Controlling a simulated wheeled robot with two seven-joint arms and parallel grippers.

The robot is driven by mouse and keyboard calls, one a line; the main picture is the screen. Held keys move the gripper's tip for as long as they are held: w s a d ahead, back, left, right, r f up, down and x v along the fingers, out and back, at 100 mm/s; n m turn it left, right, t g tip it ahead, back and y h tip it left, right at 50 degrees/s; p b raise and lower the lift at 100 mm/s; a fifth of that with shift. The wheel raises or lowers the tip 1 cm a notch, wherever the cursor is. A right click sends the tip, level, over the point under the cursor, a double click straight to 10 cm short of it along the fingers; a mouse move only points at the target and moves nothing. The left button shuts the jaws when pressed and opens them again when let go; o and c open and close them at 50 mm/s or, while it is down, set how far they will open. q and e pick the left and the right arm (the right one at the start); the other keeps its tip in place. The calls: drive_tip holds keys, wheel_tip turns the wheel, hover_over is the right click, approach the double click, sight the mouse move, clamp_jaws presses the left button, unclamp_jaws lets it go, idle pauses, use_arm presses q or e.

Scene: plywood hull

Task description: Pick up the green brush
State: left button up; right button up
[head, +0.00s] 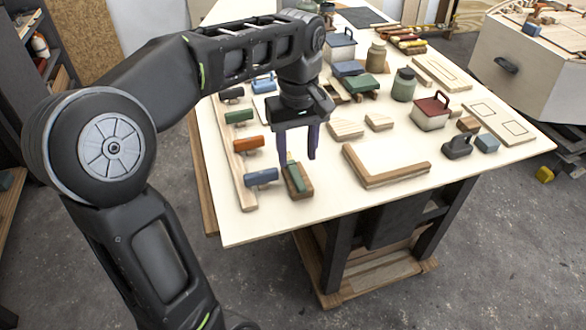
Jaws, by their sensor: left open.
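A small wooden block with a green strip along it, which looks like the green brush (300,187), lies near the front left edge of the plywood table (330,205). My left gripper (298,160) points down with its two dark fingers apart. Its fingertips are at or just above the far end of the brush, and nothing shows between them. Whether they touch it I cannot tell. My right gripper is out of view.
A blue-handled piece (262,177) is close left of the brush, on a wooden strip with orange (248,145) and green (239,116) ones. An L-shaped wooden piece (385,175) lies to the right. The front table area is bare.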

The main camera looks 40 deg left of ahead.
sight(298, 179)
use_arm(q)
drive_tip(key=shift+f, duration=0.8)
drive_tip(key=shift+d+f, duration=0.15)
drive_tip(key=shift+f, duration=2.5)
drive_tip(key=shift+c, duration=0.5)
clamp_jaws()
